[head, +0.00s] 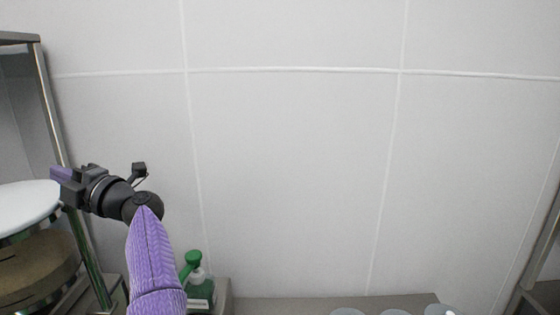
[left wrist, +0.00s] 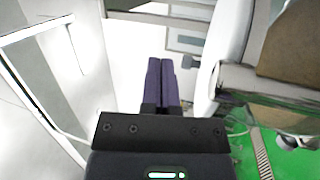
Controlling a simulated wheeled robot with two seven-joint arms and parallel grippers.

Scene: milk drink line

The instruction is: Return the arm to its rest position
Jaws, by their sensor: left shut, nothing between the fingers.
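My left gripper (head: 62,174) is raised at the left of the head view and points left, close to the metal rack. Its purple fingers also show in the left wrist view (left wrist: 161,84), pressed together with nothing between them. The purple sleeve and black wrist of my left arm come up from the bottom of the head view. My right gripper is in neither view.
A metal rack (head: 52,105) stands at the left, with a round white-topped object (head: 28,207) at it. A green pump bottle (head: 200,289) stands on the counter (head: 273,305). Several cup tops (head: 441,310) show at the bottom right. The tiled wall (head: 290,170) is bare.

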